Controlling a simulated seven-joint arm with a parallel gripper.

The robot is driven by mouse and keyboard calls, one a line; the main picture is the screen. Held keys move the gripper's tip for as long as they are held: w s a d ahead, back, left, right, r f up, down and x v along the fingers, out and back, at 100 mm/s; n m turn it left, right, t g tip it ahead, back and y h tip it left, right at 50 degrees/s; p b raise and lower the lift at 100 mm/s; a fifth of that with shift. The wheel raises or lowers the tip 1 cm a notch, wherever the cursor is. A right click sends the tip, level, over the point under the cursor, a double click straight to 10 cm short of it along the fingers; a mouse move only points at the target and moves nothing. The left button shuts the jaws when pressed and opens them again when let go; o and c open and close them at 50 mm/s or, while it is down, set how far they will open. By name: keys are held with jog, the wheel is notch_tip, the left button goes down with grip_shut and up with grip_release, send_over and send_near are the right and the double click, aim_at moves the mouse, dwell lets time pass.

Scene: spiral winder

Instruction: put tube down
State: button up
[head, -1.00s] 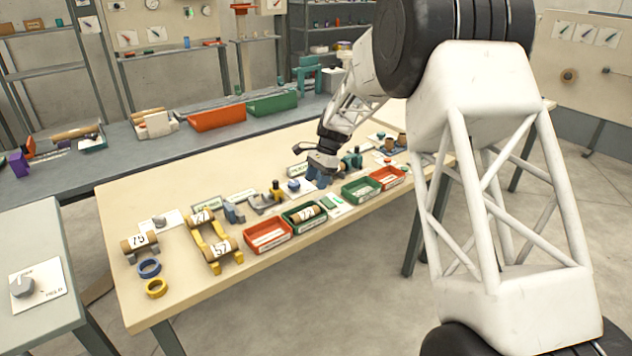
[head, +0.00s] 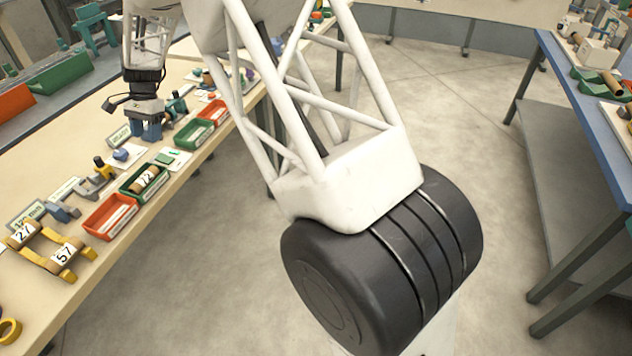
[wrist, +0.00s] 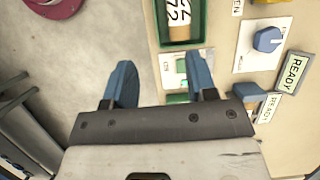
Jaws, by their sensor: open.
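A cardboard tube marked 72 (head: 146,180) lies in a green tray (head: 127,194) on the wooden table; in the wrist view the tube (wrist: 178,22) shows at the top, inside the green tray's rim (wrist: 203,20). My gripper (head: 147,131) is above the table, apart from the tube. Its blue fingers are spread with nothing between them, as the wrist view shows (wrist: 161,66). Two more tubes, marked 27 (head: 22,233) and 57 (head: 66,252), rest on a yellow rack (head: 42,262).
A red tray (head: 97,228) sits beside the green one. Another green tray (head: 179,142) and red tray (head: 203,118) stand farther along the table edge. A blue knob on a white plate (wrist: 245,60) and a READY sign (wrist: 291,72) are nearby.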

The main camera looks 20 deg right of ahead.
jog(key=s+d+r+n+t+h, duration=0.1)
jog(key=s+d+r+n, duration=0.1)
jog(key=s+d+r, duration=0.85)
jog(key=s+d+r+n+t, duration=0.2)
jog(key=s+d+r, duration=0.4)
jog(key=s, duration=0.7)
jog(key=s+d+f+n, duration=0.1)
jog(key=s+d, duration=0.3)
jog(key=s, duration=0.5)
jog(key=s+d+f+n+t+h, duration=0.1)
jog(key=s+d, duration=0.3)
jog(key=s, duration=0.5)
jog(key=s+d+f+n+t+h, duration=0.1)
jog(key=s+d+n, duration=0.1)
jog(key=s, duration=0.7)
jog(key=shift+s+d, duration=0.3)
jog(key=shift+d, duration=0.6)
